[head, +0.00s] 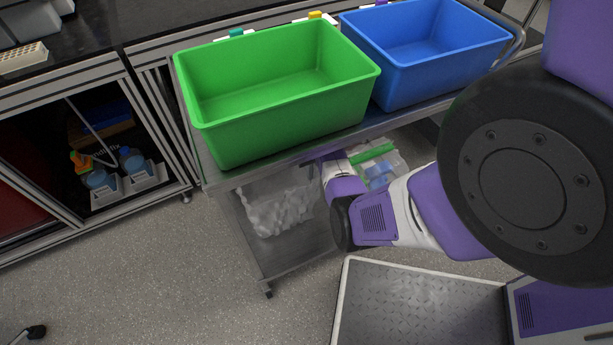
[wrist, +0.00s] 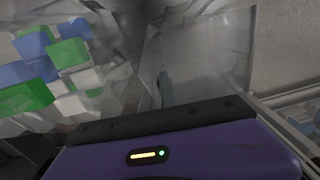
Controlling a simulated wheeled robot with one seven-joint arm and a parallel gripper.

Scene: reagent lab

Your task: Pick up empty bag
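The empty bag (head: 278,208) is a crumpled clear plastic bag on the left part of the cart's lower shelf in the head view. A second clear bag (head: 375,165) with green, blue and white pieces lies to its right. The filled bag also shows at the left of the wrist view (wrist: 60,65). My gripper (head: 322,163) reaches in under the upper shelf, between the two bags, close to the empty one. Its fingers are mostly hidden by the shelf and dim in the wrist view, so I cannot tell its opening or any contact.
A green bin (head: 275,105) and a blue bin (head: 430,55) stand on the cart's upper shelf (head: 290,158), just above my arm. An open cabinet (head: 95,160) with bottles is at the left. The floor (head: 150,270) in front of it is clear.

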